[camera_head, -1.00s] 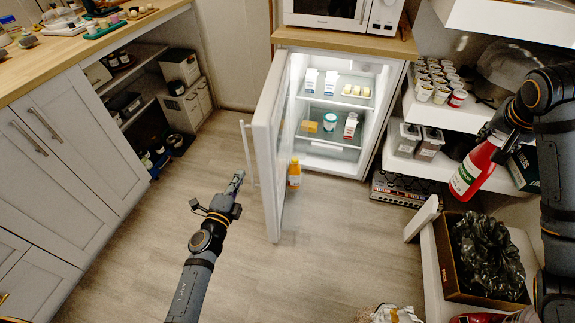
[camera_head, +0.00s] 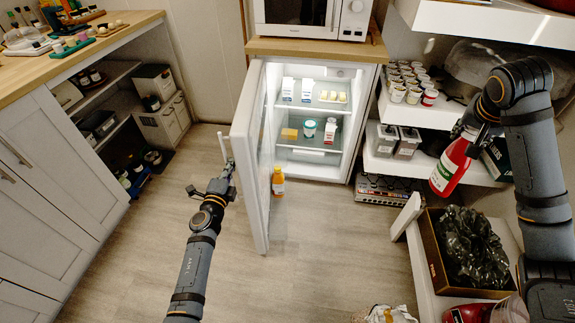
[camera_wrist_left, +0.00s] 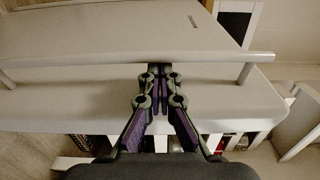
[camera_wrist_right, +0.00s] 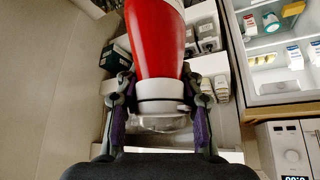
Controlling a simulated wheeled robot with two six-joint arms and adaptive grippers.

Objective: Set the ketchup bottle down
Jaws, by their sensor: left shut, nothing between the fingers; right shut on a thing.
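My left gripper (camera_head: 229,168) is shut and empty beside the open fridge door (camera_head: 250,165). In the left wrist view its fingertips (camera_wrist_left: 160,72) are at the door's handle bar (camera_wrist_left: 215,58); whether they touch it I cannot tell.
The fridge (camera_head: 318,174) stands open with cartons and tubs on its shelves. An orange bottle (camera_head: 278,181) is at the door's inner side. White shelves (camera_head: 436,110) hold cups and canisters. A box with a black bag (camera_head: 437,262) sits lower right. The middle floor is clear.

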